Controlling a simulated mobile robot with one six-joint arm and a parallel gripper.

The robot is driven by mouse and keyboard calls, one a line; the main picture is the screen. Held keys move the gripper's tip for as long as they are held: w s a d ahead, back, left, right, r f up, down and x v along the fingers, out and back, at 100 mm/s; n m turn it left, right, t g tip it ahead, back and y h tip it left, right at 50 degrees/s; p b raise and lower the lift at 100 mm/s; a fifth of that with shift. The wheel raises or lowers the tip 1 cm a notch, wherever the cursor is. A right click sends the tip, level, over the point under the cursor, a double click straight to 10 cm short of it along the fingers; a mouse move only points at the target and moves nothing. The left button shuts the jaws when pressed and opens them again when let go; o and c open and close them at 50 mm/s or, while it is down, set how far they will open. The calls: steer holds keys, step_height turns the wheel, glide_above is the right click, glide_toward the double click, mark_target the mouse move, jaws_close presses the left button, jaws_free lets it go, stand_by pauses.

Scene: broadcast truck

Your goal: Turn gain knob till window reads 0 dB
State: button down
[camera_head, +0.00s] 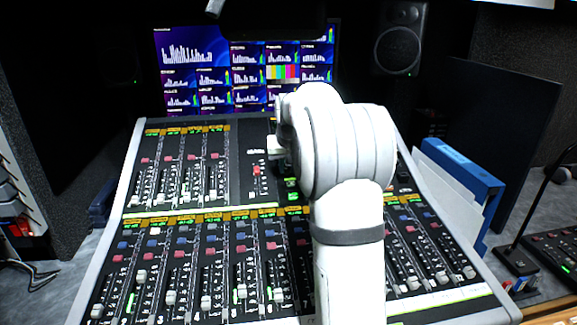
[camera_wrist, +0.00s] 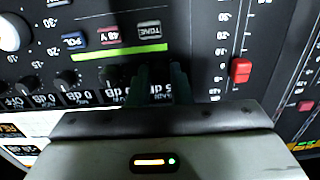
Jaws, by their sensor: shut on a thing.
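In the wrist view my gripper (camera_wrist: 160,76) reaches onto the console panel, just below the TONE button (camera_wrist: 149,32) and a lit green bar (camera_wrist: 120,52). Its two dark fingers are close together, shut on a small knob that they almost wholly hide. A readout window (camera_wrist: 184,92) by the fingers is partly covered; "dB" shows, but I cannot read its full value. Windows to the left read 0 dB (camera_wrist: 80,98) and OFF (camera_wrist: 14,103). In the head view my gripper (camera_head: 274,146) is at the console's upper middle, and my arm hides the panel behind it.
A red fader cap (camera_wrist: 240,70) stands right of the fingers, and a large white knob (camera_wrist: 10,34) is at upper left. The mixing console (camera_head: 133,165) carries several fader rows. Screens (camera_head: 195,75) stand behind, a blue binder (camera_head: 460,170) and microphone (camera_head: 535,205) at right.

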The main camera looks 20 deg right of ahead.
steer(key=shift+r+n+p, duration=0.15)
steer(key=shift+n+p, duration=0.45)
steer(key=shift+n, duration=0.3)
steer(key=shift+n+p, duration=0.35)
steer(key=shift+n, duration=0.95)
steer(key=c, duration=1.3)
jaws_free()
steer(key=p+v, duration=0.1)
steer(key=v, duration=0.6)
steer(key=shift+s+r, duration=0.15)
steer(key=shift+r, duration=0.1)
